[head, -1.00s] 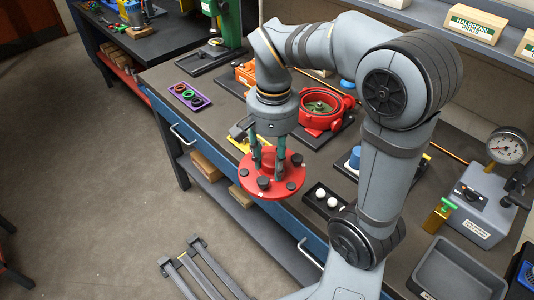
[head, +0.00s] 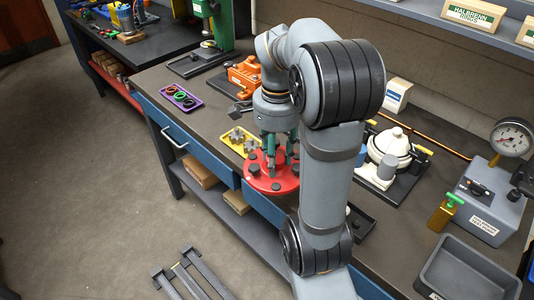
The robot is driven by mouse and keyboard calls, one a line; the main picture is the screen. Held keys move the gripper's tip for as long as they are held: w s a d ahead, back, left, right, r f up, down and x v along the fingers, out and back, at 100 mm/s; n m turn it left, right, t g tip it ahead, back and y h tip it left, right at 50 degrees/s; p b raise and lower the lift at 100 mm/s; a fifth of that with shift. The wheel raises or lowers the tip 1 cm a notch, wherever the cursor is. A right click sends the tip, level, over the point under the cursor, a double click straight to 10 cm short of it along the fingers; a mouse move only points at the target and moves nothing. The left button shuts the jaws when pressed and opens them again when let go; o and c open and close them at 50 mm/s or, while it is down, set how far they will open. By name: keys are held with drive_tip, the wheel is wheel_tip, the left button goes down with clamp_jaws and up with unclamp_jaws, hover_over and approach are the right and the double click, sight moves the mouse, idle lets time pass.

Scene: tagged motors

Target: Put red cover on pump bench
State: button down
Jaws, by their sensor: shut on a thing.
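The red cover (head: 264,184) is a round flange plate with dark bolt knobs around its rim. My gripper (head: 279,162) points down and its green fingers are shut on the middle of the cover. The cover hangs roughly level over the front edge of the bench (head: 214,113), beside the yellow tray. The red pump body seen earlier on the bench is now hidden behind my arm.
A yellow tray (head: 238,141) with grey parts lies just left of the cover. A purple tray with rings (head: 181,97), an orange vise (head: 244,74) and a white domed assembly (head: 388,152) stand on the bench. A pressure gauge unit (head: 486,195) is at right.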

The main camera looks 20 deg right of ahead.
drive_tip(key=w+d+f, duration=0.2)
drive_tip(key=w+d+f+p, duration=0.1)
drive_tip(key=w+d+f, duration=0.1)
drive_tip(key=d, duration=0.1)
drive_tip(key=w+d+f+p, duration=0.1)
drive_tip(key=w+d+f, duration=0.1)
drive_tip(key=w+d, duration=0.1)
drive_tip(key=shift+w+f, duration=0.1)
drive_tip(key=shift+d+f, duration=0.1)
drive_tip(key=shift+f, duration=2)
drive_tip(key=shift+f, duration=0.15)
drive_tip(key=c, duration=1.1)
unclamp_jaws()
wheel_tip(320, 180, up, 12)
drive_tip(key=shift+r+p, duration=0.15)
drive_tip(key=shift+p, duration=0.5)
